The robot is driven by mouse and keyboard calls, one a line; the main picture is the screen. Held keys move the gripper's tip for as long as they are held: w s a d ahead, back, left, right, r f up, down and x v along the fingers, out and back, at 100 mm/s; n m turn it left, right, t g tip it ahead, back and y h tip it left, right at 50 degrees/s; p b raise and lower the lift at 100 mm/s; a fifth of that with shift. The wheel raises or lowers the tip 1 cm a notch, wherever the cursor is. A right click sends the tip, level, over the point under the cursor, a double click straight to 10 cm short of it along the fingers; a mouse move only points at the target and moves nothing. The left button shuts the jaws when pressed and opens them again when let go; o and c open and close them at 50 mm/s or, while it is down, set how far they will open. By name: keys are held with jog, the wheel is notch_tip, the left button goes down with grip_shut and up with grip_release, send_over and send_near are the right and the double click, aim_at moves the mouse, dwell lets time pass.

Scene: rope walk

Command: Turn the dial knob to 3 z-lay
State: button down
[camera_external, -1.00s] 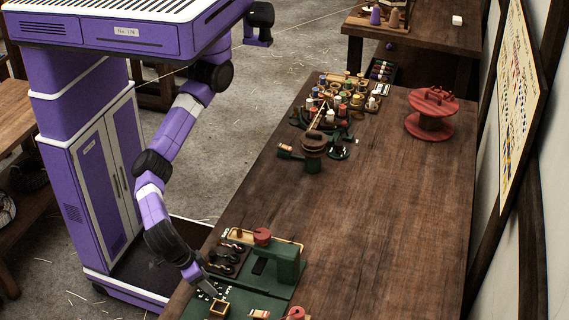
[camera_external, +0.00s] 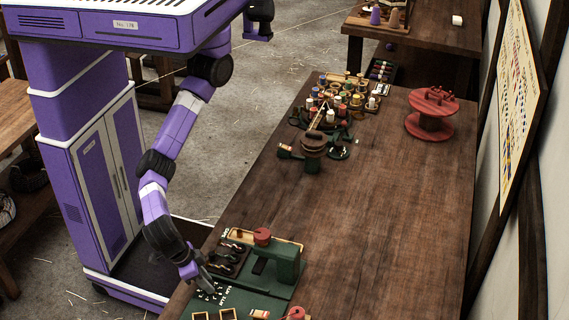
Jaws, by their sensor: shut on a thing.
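My gripper (camera_external: 207,287) is low over the green panel (camera_external: 262,296) at the near left end of the long bench, pointing down. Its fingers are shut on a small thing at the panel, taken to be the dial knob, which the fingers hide. White marks (camera_external: 224,292) show on the panel just right of the fingertips; they are too small to read. I cannot tell which mark the knob points to.
A green block-shaped housing (camera_external: 287,264) and a red knob-like top (camera_external: 262,236) stand beside the gripper. Tan square frames (camera_external: 228,314) lie at the panel's near edge. A red spool (camera_external: 430,122) stands far off. The bench's right middle (camera_external: 370,220) is clear.

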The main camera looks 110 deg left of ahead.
jog(key=m+p, duration=0.1)
jog(key=p, duration=0.1)
jog(key=m+h+p, duration=0.1)
jog(key=m+p, duration=0.1)
jog(key=m+t+h+p, duration=0.1)
jog(key=m+p, duration=0.1)
jog(key=shift+a+r, duration=0.25)
jog(key=shift+a, duration=0.05)
jog(key=m+h+p, duration=0.1)
jog(key=m+p, duration=0.1)
jog(key=m, duration=0.1)
jog(key=m+h+p, duration=0.1)
jog(key=m+p, duration=0.2)
jog(key=shift+a, duration=0.15)
jog(key=m+h+p, duration=0.1)
jog(key=m+p, duration=0.1)
jog(key=m+g+p, duration=0.1)
jog(key=m+p, duration=0.2)
jog(key=shift+w+a+g+h, duration=0.1)
jog(key=shift+g+h, duration=0.2)
jog(key=shift+h, duration=0.1)
jog(key=m+g+p, duration=0.1)
jog(key=m, duration=0.2)
jog(key=m+h+p, duration=0.1)
jog(key=m, duration=0.1)
jog(key=shift+f+m+g, duration=0.2)
jog(key=shift+m+g, duration=0.2)
jog(key=shift+w, duration=0.1)
jog(key=c, duration=1.1)
grip_release()
